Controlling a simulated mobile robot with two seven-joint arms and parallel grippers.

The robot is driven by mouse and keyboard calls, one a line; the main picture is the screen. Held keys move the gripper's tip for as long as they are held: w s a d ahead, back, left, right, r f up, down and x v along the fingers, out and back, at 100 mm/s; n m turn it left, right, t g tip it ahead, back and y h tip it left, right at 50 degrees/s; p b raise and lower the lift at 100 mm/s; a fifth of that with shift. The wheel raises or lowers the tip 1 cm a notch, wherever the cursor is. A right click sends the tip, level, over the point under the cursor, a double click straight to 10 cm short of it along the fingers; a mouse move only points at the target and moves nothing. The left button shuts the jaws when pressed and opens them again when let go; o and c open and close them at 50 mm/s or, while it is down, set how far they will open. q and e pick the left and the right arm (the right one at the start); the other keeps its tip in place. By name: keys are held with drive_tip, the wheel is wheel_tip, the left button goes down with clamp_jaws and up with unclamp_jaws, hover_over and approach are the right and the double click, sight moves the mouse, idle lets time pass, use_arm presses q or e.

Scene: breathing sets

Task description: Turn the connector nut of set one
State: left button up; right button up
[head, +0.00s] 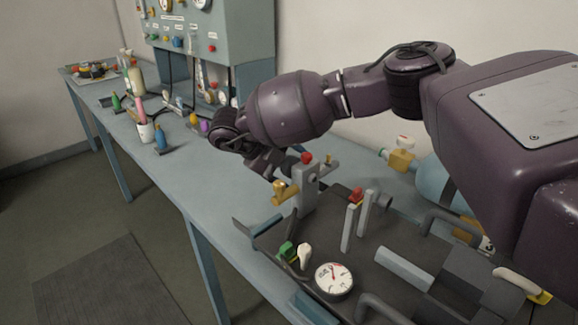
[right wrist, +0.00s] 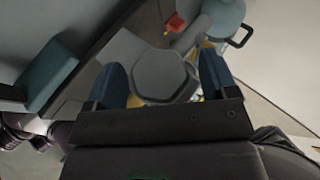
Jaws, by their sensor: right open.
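In the right wrist view a large grey six-sided nut (right wrist: 158,78) lies between the two blue fingers of my right gripper (right wrist: 162,72). The fingers are apart, one on each side of it, and I cannot tell whether they touch it. In the head view my right wrist reaches down behind a grey upright block (head: 305,190) with a red knob and brass fittings; the fingertips and the nut are hard to make out there. I see no label that tells which set this is. My left gripper is not in view.
A dark tray (head: 372,255) holds a round gauge (head: 333,278), grey posts and handles. A light blue cylinder (head: 430,178) with a yellow valve (head: 401,159) lies behind. A cup (head: 146,132) and bottles stand further along the bench.

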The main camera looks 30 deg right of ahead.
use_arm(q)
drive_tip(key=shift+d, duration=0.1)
use_arm(e)
drive_tip(key=shift+c, duration=0.2)
